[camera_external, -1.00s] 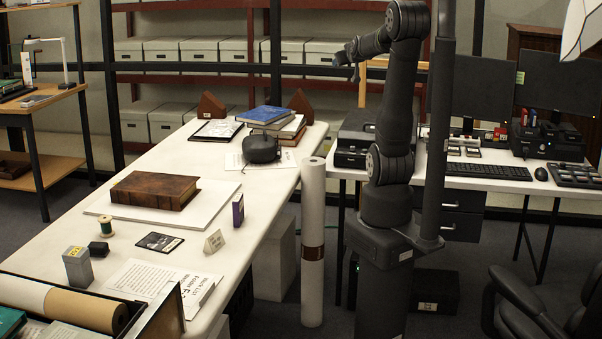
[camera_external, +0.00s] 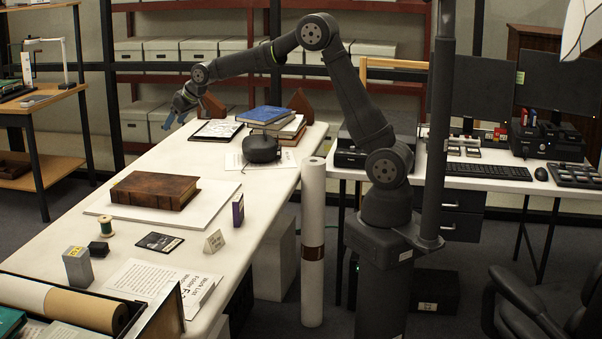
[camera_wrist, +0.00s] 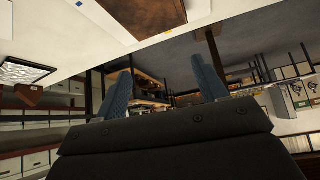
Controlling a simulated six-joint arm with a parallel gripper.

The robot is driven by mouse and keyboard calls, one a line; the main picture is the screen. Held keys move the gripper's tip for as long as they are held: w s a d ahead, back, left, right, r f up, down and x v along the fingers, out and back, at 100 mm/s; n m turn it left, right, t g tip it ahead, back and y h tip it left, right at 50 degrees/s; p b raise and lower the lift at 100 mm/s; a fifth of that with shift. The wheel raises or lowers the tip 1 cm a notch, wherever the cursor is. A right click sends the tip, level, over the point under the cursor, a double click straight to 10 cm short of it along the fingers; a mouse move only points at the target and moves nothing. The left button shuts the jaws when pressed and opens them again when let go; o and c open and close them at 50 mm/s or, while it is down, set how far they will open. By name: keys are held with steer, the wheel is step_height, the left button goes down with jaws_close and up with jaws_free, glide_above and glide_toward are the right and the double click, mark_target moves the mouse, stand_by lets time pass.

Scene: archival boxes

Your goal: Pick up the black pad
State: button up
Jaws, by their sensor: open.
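A small black block (camera_external: 98,248), the likeliest black pad, lies on the white table beside a grey box. A flat black card (camera_external: 159,241) with light markings lies to its right, so which one is the pad is not certain. My gripper (camera_external: 180,115) is in the air by the table's far left edge, well away from both. In the wrist view its two blue fingers (camera_wrist: 163,90) stand wide apart with nothing between them. Neither black item can be made out in the wrist view.
A brown book (camera_external: 155,190) lies on a white board; it also shows in the wrist view (camera_wrist: 140,14). A green spool (camera_external: 106,226), grey box (camera_external: 77,266), purple box (camera_external: 238,210) and folded card (camera_external: 214,241) stand nearby. A dark round object (camera_external: 261,148) sits before stacked books.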

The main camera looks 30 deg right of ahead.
steer(key=s+a+f+n+g, duration=0.1)
steer(key=s+a+f, duration=0.35)
steer(key=a, duration=0.45)
steer(key=s+a+f+n+g, duration=0.1)
steer(key=s+a+f, duration=0.2)
steer(key=s+a, duration=0.4)
steer(key=n+g, duration=0.1)
steer(key=n, duration=0.1)
glide_toward(107, 247)
steer(key=shift+w+a+f+h, duration=0.25)
steer(key=shift+a+f+h, duration=0.05)
steer(key=shift+a+f, duration=0.6)
steer(key=shift+d+x, duration=0.2)
steer(key=shift+x, duration=2.95)
steer(key=shift+s+f, duration=0.1)
steer(key=c, duration=1)
